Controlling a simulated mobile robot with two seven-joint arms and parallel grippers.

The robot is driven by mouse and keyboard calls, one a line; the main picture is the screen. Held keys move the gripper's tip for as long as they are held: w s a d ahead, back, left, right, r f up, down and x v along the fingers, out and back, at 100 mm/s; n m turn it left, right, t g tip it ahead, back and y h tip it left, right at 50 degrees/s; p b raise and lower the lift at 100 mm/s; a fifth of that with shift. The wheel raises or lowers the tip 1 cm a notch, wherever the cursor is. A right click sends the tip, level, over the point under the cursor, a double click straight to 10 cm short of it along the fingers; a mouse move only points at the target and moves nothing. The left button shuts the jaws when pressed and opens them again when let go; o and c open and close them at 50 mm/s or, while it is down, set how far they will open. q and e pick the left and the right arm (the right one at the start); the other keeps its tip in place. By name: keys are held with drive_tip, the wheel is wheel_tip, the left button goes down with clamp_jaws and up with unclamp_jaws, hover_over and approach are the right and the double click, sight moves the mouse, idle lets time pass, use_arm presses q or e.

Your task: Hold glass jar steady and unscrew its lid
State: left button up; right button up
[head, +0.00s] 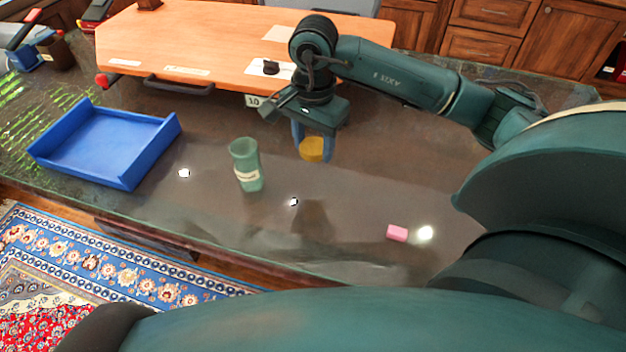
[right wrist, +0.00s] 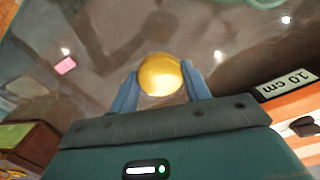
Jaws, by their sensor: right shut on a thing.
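A round golden-yellow lid (head: 312,149) is between the blue fingers of my right gripper (head: 313,155), which is shut on it. The gripper points down and holds it above the dark counter. In the right wrist view the lid (right wrist: 160,74) sits between the two fingertips, with a faint pale outline around it; I cannot tell whether clear glass is attached. A green, translucent jar-like vessel (head: 246,165) with a pale label stands upright, open at the top, left of the gripper and apart from it. My left gripper is out of view.
A blue open tray (head: 128,180) lies at the left of the counter (head: 380,190). A pink block (head: 397,233) lies at the right front. An orange-brown board (head: 210,42) with a dark handle is behind. The counter's front edge borders a patterned rug.

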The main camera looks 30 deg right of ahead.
sight(313, 183)
wheel_tip(313, 183, down, 9)
drive_tip(key=shift+r, duration=0.2)
idle(0.3)
drive_tip(key=shift+f, duration=0.25)
drive_tip(key=o, duration=1.1)
drive_tip(key=shift+r, duration=0.1)
wheel_tip(313, 183, up, 12)
drive_tip(key=shift+r, duration=0.2)
